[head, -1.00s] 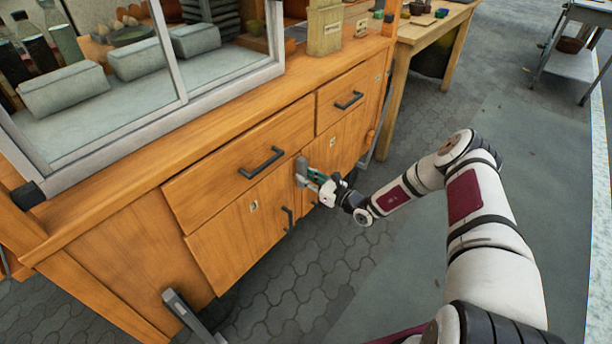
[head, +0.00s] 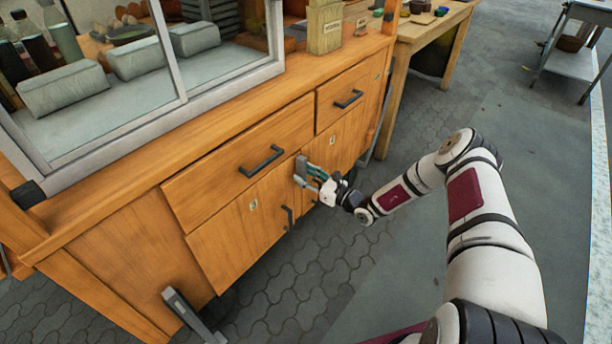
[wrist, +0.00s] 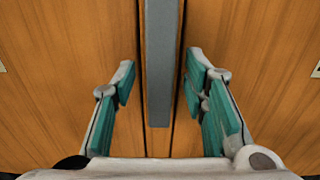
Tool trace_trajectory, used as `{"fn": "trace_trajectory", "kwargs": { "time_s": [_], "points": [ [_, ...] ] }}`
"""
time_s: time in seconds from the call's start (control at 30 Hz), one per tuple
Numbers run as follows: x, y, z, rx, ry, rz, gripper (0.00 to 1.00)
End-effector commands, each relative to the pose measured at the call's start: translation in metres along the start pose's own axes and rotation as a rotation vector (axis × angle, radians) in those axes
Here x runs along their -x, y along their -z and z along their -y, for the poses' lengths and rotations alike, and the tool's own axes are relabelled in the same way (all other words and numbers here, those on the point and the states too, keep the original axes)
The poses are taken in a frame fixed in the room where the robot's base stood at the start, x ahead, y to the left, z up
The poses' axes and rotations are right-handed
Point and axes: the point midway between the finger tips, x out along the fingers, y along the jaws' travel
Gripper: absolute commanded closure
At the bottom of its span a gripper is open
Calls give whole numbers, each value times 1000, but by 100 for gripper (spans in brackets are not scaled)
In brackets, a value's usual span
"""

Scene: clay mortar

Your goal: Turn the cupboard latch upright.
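The cupboard latch (head: 301,168) is a grey bar on the front of the wooden cupboard, at the seam between the two lower doors. In the head view it stands about upright. In the wrist view the latch (wrist: 159,65) runs straight up and down along the seam, its top cut off by the frame. My gripper (head: 310,176) is at the latch. In the wrist view my gripper (wrist: 160,85) is open, with one green-padded finger on each side of the bar.
Dark drawer handles (head: 262,162) and a dark door handle (head: 288,217) stick out of the cupboard front. A glass case (head: 178,50) stands on its top. A wooden table (head: 428,40) is behind at the right. The paved floor (head: 300,285) before the cupboard is clear.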

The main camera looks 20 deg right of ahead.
Motion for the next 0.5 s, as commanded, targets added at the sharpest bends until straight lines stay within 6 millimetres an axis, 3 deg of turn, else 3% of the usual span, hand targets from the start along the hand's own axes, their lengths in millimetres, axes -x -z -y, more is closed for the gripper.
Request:
{"fn": "trace_trajectory", "kwargs": {
  "time_s": [0.17,0.5],
  "points": [
    [24,0,2,0,3,-2,60],
    [91,0,1,0,3,-2,60]
  ]
}}
